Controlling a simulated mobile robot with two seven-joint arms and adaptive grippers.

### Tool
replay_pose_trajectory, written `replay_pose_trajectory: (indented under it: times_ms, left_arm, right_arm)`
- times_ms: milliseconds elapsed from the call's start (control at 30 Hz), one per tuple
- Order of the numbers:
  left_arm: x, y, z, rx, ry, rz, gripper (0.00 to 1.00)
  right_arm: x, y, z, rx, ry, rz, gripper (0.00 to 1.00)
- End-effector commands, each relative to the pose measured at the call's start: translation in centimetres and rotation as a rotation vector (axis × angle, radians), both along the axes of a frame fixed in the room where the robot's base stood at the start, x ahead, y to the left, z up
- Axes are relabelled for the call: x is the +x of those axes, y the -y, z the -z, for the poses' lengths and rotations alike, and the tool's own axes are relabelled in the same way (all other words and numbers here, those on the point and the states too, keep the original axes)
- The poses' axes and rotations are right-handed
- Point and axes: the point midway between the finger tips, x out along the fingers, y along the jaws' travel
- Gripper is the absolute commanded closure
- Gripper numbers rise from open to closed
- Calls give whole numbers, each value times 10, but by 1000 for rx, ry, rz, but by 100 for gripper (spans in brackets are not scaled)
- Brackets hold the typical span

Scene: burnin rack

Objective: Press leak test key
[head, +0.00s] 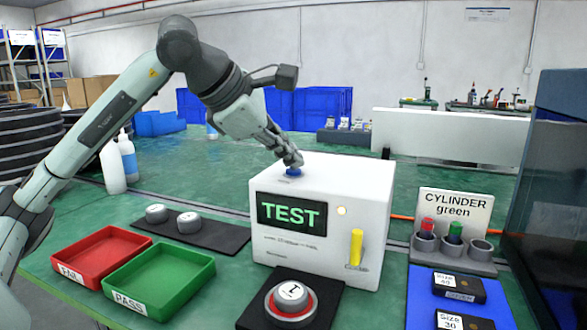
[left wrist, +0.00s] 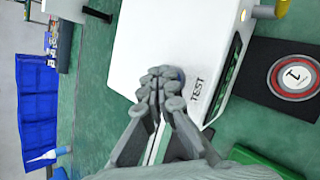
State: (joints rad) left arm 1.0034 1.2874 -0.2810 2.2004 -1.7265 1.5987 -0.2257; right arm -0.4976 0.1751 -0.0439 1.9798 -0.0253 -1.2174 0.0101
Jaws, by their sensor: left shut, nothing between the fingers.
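The leak tester is a white box (head: 322,212) with a black screen (head: 291,212) reading TEST in green. A blue round key (head: 293,172) sits on its top face near the left side, and the word TEST is printed beside it in the left wrist view. My left gripper (head: 294,160) is shut and empty, with its fingertips at the blue key. In the left wrist view the gripper (left wrist: 162,85) covers most of the key (left wrist: 179,74). Whether the key is pushed down cannot be told. My right gripper is not in view.
A round grey part marked 1 (head: 291,296) sits in a red ring on a black pad in front of the tester. Red (head: 127,237) and green (head: 192,254) trays lie left. A cylinder stand (head: 451,252) and blue mat (head: 420,298) lie right.

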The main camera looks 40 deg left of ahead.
Motion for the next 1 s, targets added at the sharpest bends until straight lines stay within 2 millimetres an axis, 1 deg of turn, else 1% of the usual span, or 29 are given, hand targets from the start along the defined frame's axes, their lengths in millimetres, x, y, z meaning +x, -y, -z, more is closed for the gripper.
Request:
replay_pose_trajectory:
  times_ms: [333, 700, 1000]
  left_arm:
    - [0, 0, 1, 1, -3, 0, 100]
    - [0, 0, -18, 0, -1, 0, 100]
    - [0, 0, -18, 0, -1, 0, 100]
  right_arm:
    - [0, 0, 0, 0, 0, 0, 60]
    - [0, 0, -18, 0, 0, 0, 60]
    - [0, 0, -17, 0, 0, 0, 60]
